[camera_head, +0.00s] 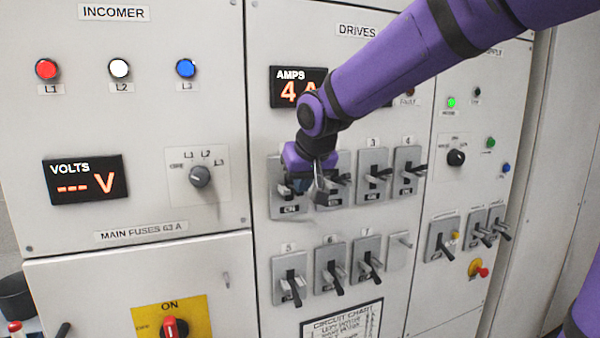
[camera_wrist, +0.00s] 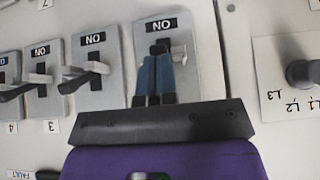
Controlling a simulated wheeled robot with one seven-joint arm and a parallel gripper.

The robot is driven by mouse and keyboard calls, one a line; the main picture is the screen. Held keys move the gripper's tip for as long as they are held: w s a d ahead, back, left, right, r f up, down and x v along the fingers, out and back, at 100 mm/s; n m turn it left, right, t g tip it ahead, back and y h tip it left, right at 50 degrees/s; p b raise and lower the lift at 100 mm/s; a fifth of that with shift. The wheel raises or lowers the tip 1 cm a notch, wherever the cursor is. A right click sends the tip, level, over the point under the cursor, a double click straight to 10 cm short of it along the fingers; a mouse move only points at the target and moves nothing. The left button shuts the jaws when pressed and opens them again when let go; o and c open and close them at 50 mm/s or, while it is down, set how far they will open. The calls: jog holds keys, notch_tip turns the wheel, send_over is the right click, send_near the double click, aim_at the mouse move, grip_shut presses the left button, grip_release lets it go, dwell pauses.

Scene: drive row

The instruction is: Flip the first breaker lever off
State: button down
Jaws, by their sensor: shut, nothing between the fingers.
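The first breaker (camera_head: 289,209) is a grey plate at the left end of the upper row on the DRIVES panel, with a black ON label. My gripper (camera_head: 297,186) is in front of it and hides most of its lever. In the wrist view, which is upside down, the first breaker's plate (camera_wrist: 186,75) is straight ahead. My gripper (camera_wrist: 157,60) has its blue fingers together, with nothing held. The fingertips are at the lever (camera_wrist: 179,50), whose pale part shows to their right. I cannot tell whether they touch it.
The second breaker (camera_wrist: 112,88) is close beside the first, with breakers three (camera_head: 373,177) and four (camera_head: 407,172) further right. A lower row holds several more, including breaker five (camera_head: 291,280). A selector knob (camera_head: 200,177) is to the left on the INCOMER panel.

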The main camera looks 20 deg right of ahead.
jog(key=shift+s+f, duration=0.15)
jog(key=shift+f, duration=0.35)
jog(key=shift+r, duration=0.15)
jog(key=shift+r, duration=0.65)
